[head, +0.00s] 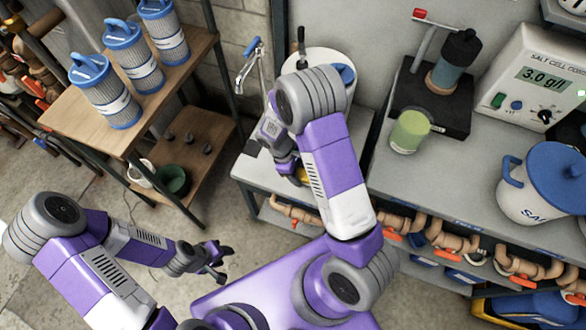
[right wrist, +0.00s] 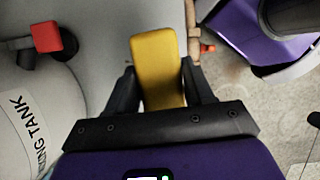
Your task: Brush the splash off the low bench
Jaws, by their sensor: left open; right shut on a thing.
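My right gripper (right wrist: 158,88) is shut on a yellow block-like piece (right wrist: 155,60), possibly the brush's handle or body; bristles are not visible. In the head view, my right gripper (head: 288,165) is over the low bench (head: 255,175), and a bit of yellow shows beside it. My right arm hides much of the bench top. I cannot make out a splash in either view. My left gripper (head: 222,264) is open and empty, above the floor left of the bench.
A white tank (right wrist: 25,125) stands on the bench close to my right gripper. A wooden shelf (head: 75,125) with blue-capped filters stands left. A higher counter (head: 465,165) stands right, with pipes below.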

